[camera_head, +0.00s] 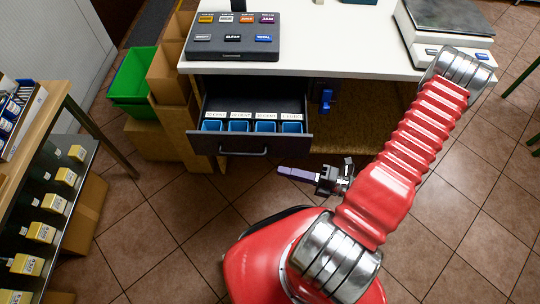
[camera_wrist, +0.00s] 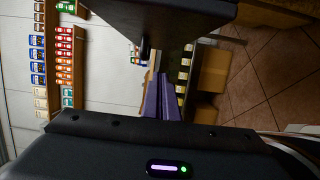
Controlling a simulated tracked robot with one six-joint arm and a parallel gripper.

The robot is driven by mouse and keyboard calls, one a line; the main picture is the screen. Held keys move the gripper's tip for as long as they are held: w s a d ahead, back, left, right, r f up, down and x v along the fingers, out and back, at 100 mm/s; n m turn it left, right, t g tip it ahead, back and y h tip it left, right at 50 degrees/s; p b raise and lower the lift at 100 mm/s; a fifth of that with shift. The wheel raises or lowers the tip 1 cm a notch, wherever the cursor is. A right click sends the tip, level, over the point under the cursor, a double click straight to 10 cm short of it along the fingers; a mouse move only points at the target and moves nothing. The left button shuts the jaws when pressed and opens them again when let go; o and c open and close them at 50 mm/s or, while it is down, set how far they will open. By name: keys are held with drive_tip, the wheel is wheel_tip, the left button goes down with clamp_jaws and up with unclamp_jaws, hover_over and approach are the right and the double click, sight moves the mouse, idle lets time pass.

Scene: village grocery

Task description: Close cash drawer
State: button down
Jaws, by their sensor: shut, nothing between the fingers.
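The cash drawer (camera_head: 300,140) is a dark tray pulled out from under the white counter in the head view. In the wrist view the purple fingers (camera_wrist: 160,100) lie together, and a dark panel, apparently the drawer front (camera_wrist: 190,22), fills the top.
The white counter (camera_head: 345,50) carries a dark button panel (camera_head: 233,36) and a scale (camera_head: 445,28). Green crates (camera_head: 133,78) and cardboard boxes (camera_head: 168,130) stand left of the drawer. A shelf with goods (camera_head: 42,205) is at far left. Tiled floor in front of the drawer is clear.

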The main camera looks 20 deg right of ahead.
sight(270, 156)
drive_tip(key=shift+w+a, duration=0.45)
drive_tip(key=shift+w, duration=0.8)
drive_tip(key=shift+w+a, duration=0.4)
drive_tip(key=shift+w, duration=0.85)
drive_tip(key=shift+w+a, duration=0.45)
drive_tip(key=shift+w, duration=0.8)
drive_tip(key=shift+w, duration=0.1)
